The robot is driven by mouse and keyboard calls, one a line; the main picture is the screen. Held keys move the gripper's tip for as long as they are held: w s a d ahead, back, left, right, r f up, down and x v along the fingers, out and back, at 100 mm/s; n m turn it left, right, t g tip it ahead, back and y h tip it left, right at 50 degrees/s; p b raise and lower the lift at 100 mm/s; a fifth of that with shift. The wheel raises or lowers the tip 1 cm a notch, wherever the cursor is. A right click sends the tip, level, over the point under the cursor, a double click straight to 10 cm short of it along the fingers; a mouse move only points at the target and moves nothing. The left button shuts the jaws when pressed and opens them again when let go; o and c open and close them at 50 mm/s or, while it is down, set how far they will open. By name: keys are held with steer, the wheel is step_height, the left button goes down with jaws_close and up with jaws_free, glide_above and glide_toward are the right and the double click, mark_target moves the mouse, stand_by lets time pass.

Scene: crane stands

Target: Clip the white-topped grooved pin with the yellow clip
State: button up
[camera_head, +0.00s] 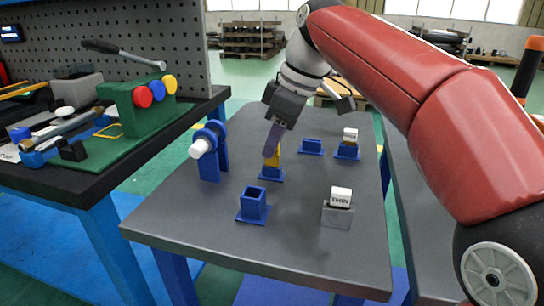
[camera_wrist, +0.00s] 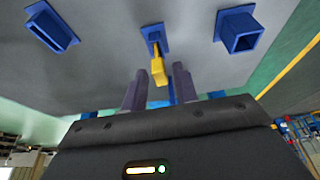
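The yellow clip (camera_head: 275,155) stands upright in a small blue socket (camera_head: 271,174) near the middle of the table. My gripper (camera_head: 272,143) is directly above it, pointing down, with purple fingers. In the wrist view, my fingers (camera_wrist: 158,92) are spread apart, and the clip (camera_wrist: 157,70) is between or just beyond them. A white-ended pin (camera_head: 199,148) lies horizontally through a blue upright stand (camera_head: 210,167) left of the gripper. Its groove cannot be made out.
An open blue socket (camera_head: 252,206) stands in front and another (camera_head: 311,146) behind. A white block marked THIN (camera_head: 341,196) sits on a grey holder (camera_head: 337,216); another white block (camera_head: 350,134) sits on a blue one. A cluttered workbench borders the left. The front tabletop is clear.

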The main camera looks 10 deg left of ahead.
jaws_close()
steer(key=shift+r, duration=0.1)
steer(key=shift+r+p, duration=1.25)
steer(key=shift+p, duration=0.05)
steer(key=shift+r+p, duration=0.4)
steer(key=shift+r, duration=0.8)
steer(key=shift+w, duration=0.1)
